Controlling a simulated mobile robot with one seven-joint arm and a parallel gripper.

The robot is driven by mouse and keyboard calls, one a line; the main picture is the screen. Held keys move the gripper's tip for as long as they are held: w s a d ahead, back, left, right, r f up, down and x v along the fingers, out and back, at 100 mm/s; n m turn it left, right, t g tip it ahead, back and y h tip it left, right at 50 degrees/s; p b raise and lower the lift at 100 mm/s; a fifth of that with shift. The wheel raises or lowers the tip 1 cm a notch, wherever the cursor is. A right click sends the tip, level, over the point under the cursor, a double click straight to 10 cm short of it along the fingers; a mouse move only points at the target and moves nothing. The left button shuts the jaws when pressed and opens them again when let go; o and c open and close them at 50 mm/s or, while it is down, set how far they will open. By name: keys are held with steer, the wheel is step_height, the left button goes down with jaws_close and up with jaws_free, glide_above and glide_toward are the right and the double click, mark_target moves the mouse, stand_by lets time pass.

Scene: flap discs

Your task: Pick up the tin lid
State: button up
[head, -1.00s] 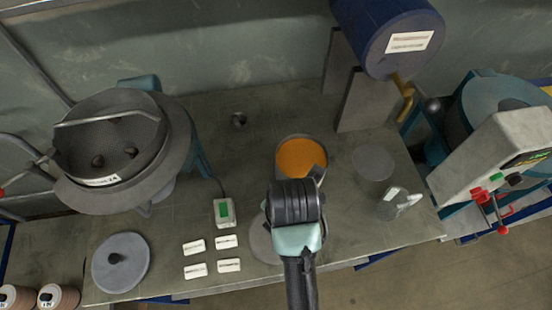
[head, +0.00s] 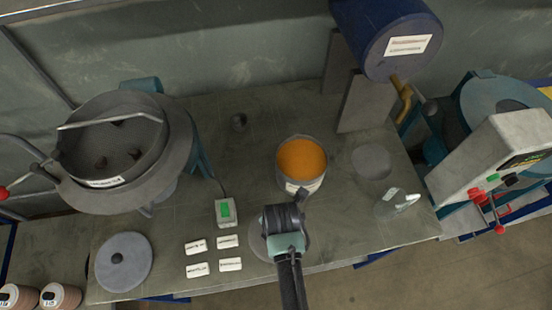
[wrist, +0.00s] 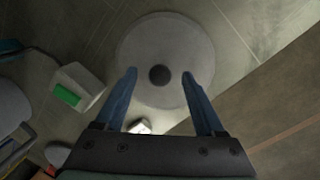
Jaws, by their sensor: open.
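The tin lid is a flat grey disc with a dark round knob, lying on the bench. In the head view the lid (head: 257,247) is mostly hidden under my gripper (head: 283,218). In the wrist view the lid (wrist: 165,40) is at upper centre, its knob (wrist: 159,75) between my two blue fingertips. My gripper (wrist: 159,77) is open, one finger to each side of the knob in the picture, with gaps on both sides. I cannot tell how far above the lid the fingertips are. The open tin (head: 301,163) with orange contents stands just behind.
A switch box (head: 225,211) with a green button and several white labels (head: 228,241) lie left of the gripper. Another knobbed grey lid (head: 124,262) lies front left. A flat grey disc (head: 371,161) and a clear glass item (head: 398,203) are on the right.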

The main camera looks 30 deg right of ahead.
steer(key=shift+f, duration=0.35)
steer(key=shift+c, duration=0.2)
jaws_close()
steer(key=shift+r, duration=0.1)
